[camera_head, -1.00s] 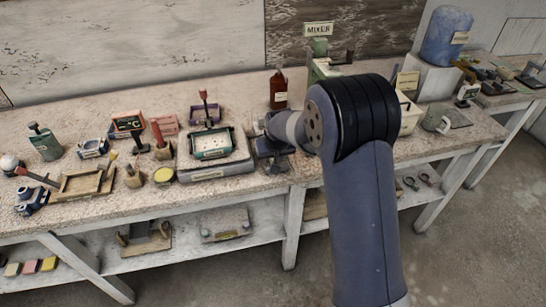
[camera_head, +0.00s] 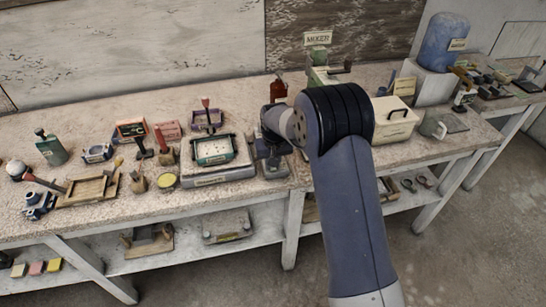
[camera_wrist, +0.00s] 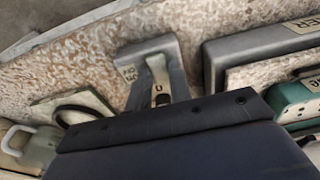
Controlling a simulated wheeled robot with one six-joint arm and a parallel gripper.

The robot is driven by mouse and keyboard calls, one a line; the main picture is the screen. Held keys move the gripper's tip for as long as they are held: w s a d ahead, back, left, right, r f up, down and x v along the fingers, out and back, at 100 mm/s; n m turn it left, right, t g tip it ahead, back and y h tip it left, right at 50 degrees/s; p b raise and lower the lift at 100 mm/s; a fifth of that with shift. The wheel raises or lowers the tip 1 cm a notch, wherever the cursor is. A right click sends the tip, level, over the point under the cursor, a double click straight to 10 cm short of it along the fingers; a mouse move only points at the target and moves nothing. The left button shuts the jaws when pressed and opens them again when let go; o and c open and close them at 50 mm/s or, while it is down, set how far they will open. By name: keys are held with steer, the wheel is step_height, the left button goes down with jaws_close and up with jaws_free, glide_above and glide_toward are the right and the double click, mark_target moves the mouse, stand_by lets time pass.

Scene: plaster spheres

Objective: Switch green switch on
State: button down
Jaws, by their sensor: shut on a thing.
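My gripper (camera_head: 270,148) is low over the bench, beside a dark grey device (camera_head: 272,167) just right of the scale. A green machine (camera_head: 319,76) under the MIXER sign stands behind the arm.
The grey scale (camera_head: 220,178) carries a green-rimmed tray (camera_head: 212,148) left of my gripper. A brown bottle (camera_head: 278,88) stands behind, partly covered.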

steer(key=shift+w+a+g+p, duration=0.1)
steer(key=shift+w+g+p, duration=0.15)
steer(key=shift+g+p, duration=0.6)
steer(key=c, duration=1.3)
jaws_free()
steer(key=shift+r, duration=0.1)
step_height(320, 180, up, 11)
steer(key=shift+f+b, duration=0.2)
steer(key=shift+b, duration=0.85)
